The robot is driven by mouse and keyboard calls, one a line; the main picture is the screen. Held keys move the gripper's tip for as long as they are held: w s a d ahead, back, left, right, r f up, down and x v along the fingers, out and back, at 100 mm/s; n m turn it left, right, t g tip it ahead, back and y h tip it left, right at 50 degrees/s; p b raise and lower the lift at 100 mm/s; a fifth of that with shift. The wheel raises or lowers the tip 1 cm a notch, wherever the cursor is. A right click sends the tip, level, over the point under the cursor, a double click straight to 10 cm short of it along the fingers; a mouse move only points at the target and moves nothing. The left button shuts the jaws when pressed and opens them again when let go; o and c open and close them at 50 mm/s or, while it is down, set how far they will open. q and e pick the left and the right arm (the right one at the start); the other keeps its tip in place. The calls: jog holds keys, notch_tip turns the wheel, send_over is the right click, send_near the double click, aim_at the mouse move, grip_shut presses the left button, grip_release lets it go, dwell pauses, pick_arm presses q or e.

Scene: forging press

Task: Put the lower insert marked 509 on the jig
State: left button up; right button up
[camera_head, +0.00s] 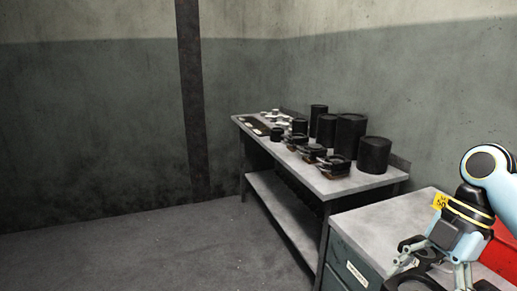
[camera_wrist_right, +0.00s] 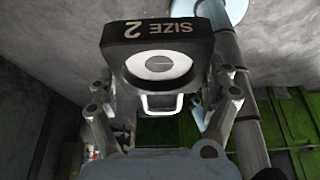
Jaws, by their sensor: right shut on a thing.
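My right gripper (camera_wrist_right: 160,112) is shut on a dark block marked SIZE 2 (camera_wrist_right: 158,48), whose lettering appears upside down. The block has a pale round face in its middle and a small light loop below it. In the head view my right gripper (camera_head: 436,272) is at the lower right, over the near cabinet, with a dark piece (camera_head: 407,279) at its fingers. A yellow tag (camera_head: 440,201), partly covered by my arm, shows digits that start with 50. No full 509 is readable, and I cannot make out the jig. My left gripper is not in view.
A grey bench (camera_head: 345,187) stands by the wall with several black cylinders (camera_head: 350,132) and dark low blocks (camera_head: 311,152). Small pale parts lie at its far end. The near cabinet top (camera_head: 385,225) is mostly clear. A red object (camera_head: 502,250) is behind my right arm. Floor at left is free.

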jog(key=shift+s+a+f+b, duration=0.3)
jog(key=shift+f+b, duration=0.1)
jog(key=shift+b, duration=0.2)
pick_arm(q)
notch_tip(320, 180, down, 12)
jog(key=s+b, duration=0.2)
jog(key=b, duration=0.9)
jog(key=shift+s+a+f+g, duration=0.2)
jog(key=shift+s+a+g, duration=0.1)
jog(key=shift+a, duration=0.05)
pick_arm(e)
notch_tip(320, 180, down, 12)
jog(key=shift+d, duration=0.2)
jog(key=shift+w, duration=0.1)
